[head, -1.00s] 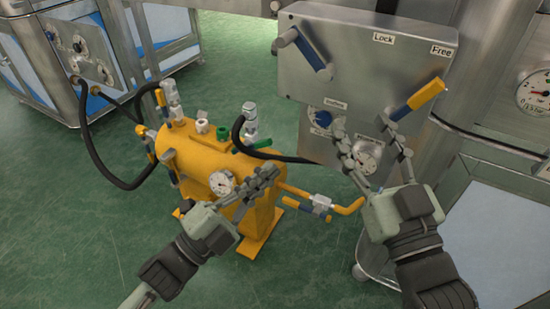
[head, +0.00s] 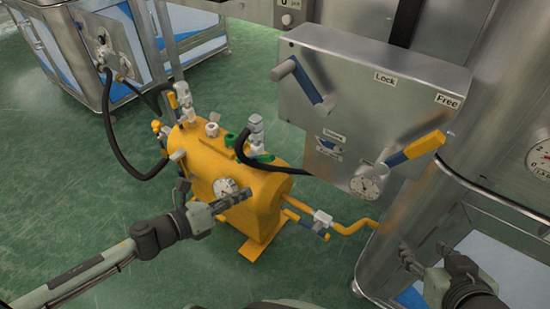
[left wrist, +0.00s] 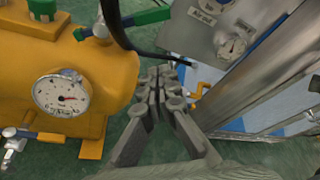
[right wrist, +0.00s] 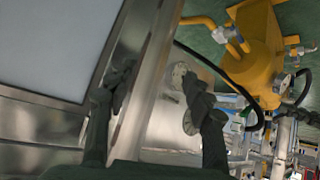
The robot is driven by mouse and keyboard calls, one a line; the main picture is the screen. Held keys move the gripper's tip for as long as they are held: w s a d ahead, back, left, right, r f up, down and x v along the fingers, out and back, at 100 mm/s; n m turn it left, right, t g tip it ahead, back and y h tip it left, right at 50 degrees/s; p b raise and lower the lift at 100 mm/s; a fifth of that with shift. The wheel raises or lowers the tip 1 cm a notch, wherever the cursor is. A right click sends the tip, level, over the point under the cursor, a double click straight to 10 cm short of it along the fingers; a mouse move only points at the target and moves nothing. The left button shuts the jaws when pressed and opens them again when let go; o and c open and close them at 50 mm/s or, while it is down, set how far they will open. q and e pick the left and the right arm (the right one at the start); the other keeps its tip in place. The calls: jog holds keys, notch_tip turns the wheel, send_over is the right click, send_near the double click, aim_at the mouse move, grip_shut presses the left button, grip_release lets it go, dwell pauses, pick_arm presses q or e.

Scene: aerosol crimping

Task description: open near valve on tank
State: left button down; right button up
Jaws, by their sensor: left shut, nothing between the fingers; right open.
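The yellow tank (head: 262,188) stands on the floor in the middle of the head view, with a round gauge (head: 224,187) on its near end. A silver valve (head: 322,218) with a blue handle sits on the yellow pipe at its right. A green-handled fitting (head: 257,156) is on top. Which valve counts as near, I cannot tell. My left gripper (head: 243,202) is shut and empty, in front of the tank beside the gauge. In the left wrist view its closed fingers (left wrist: 165,85) are right of the tank (left wrist: 105,55). My right gripper (head: 418,250) is open, low at the right.
A steel panel (head: 365,105) with a blue lever (head: 305,80) and an orange-tipped lever (head: 415,147) stands right of the tank. A black hose (head: 120,160) loops left of the tank. A steel cabinet (head: 70,50) is at back left. Green floor is open at front left.

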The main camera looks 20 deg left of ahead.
aim_at(260, 157)
pick_arm(q)
jog(key=w+d+p, duration=0.1)
jog(key=w+d, duration=0.1)
jog(key=w, duration=0.6)
jog(key=shift+w+d+r, duration=0.25)
jog(key=shift+w+r, duration=0.05)
jog(key=shift+w, duration=0.1)
pick_arm(e)
jog(key=s+d+f+g+h, duration=0.1)
jog(key=s+d+f+g, duration=0.2)
jog(key=s+d, duration=0.2)
jog(key=shift+s+f+m+g+h, duration=0.25)
jog(key=shift+s+m+g+h, duration=0.05)
jog(key=shift+s+m+h, duration=0.1)
